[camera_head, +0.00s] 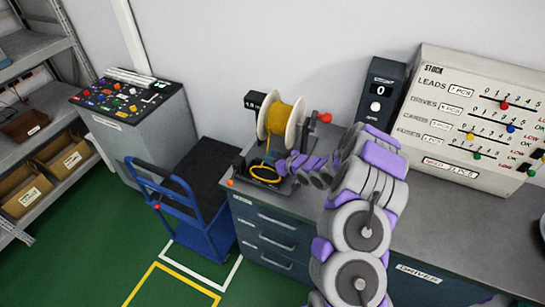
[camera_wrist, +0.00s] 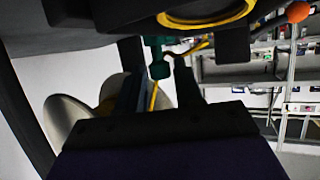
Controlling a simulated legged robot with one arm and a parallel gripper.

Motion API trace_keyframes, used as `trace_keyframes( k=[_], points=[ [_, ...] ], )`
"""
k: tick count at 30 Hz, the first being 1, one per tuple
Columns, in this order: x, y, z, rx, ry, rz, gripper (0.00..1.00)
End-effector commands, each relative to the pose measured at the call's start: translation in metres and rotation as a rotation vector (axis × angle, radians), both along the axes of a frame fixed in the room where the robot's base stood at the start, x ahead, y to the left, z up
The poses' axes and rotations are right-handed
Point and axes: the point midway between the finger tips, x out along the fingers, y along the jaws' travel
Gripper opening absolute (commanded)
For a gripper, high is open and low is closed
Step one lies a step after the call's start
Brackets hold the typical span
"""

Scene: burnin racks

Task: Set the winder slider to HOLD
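The winder stands on the dark cabinet top, with a spool of yellow wire (camera_head: 285,116) and a black base holding a yellow coil (camera_head: 264,172). In the wrist view, which appears turned over, a small teal-green knob (camera_wrist: 158,62) hangs under the winder base; it may be the slider handle. My gripper (camera_wrist: 160,76) has its two dark fingers apart, with the knob in line between their tips. I cannot tell whether they touch it. In the head view my gripper (camera_head: 281,166) is at the right side of the winder base. The slider's markings are not readable.
An orange knob (camera_head: 230,183) sits at the base's front left corner, and a red crank knob (camera_head: 325,118) is right of the spool. A STOCK panel (camera_head: 465,120) and a dark box reading 0 (camera_head: 380,91) stand to the right. A blue cart (camera_head: 200,200) is at the left.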

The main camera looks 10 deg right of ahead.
Motion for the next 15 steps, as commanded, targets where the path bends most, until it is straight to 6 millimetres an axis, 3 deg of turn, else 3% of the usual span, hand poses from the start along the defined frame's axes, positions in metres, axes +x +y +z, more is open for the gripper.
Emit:
trace_keyframes(
  k=[10, 15],
  points=[
    [0.0001, -0.0004, 0.0000, 0.000, 0.000, -0.001, 0.01],
    [0.0002, -0.0005, 0.0001, 0.000, 0.000, -0.001, 0.00]
  ],
)
